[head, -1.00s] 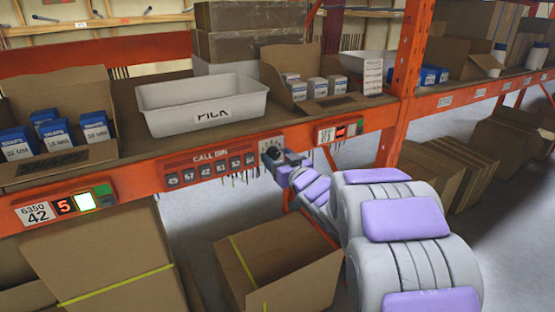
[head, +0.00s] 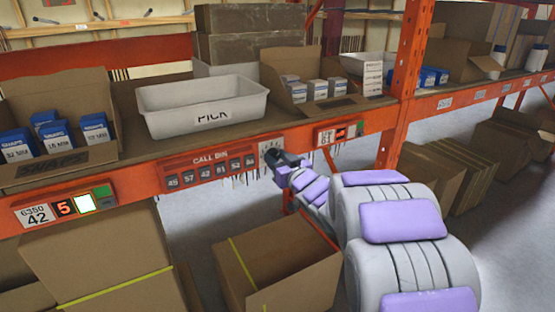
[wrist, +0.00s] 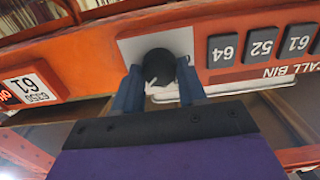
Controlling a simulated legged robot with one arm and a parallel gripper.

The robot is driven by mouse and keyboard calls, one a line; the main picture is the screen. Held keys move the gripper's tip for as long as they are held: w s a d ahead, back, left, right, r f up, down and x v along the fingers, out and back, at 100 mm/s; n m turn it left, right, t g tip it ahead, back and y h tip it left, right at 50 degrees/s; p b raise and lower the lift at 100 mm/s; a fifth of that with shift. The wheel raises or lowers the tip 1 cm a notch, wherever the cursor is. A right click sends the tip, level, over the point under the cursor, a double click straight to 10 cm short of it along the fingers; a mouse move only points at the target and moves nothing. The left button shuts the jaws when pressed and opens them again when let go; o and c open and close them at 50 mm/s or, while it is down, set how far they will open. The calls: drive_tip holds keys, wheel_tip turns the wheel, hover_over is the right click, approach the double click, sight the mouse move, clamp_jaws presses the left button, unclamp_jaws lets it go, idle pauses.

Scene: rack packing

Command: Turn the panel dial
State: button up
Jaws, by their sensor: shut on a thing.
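The panel dial is a black round knob (wrist: 160,68) on a pale plate (wrist: 190,42), seen upside down in the wrist view. In the head view the plate (head: 264,148) sits on the orange beam, right of the CALL BIN buttons. My gripper (wrist: 161,85) has its two blue fingers on either side of the knob and is shut on it. A pale pointer mark shows on the knob's face. In the head view my gripper (head: 275,160) reaches the plate from the right and hides most of the dial.
The CALL BIN panel (head: 208,160) with several numbered buttons is left of the dial. A bin label (head: 325,137) is to its right. A white PICK tray (head: 155,110) stands on the shelf above. Open cardboard boxes (head: 295,270) stand below.

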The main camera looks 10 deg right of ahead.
drive_tip(key=shift+n, duration=1.9)
drive_tip(key=o, duration=1)
drive_tip(key=shift+s, duration=0.1)
drive_tip(key=shift+b+v, duration=1.75)
drive_tip(key=shift+v, duration=6.8)
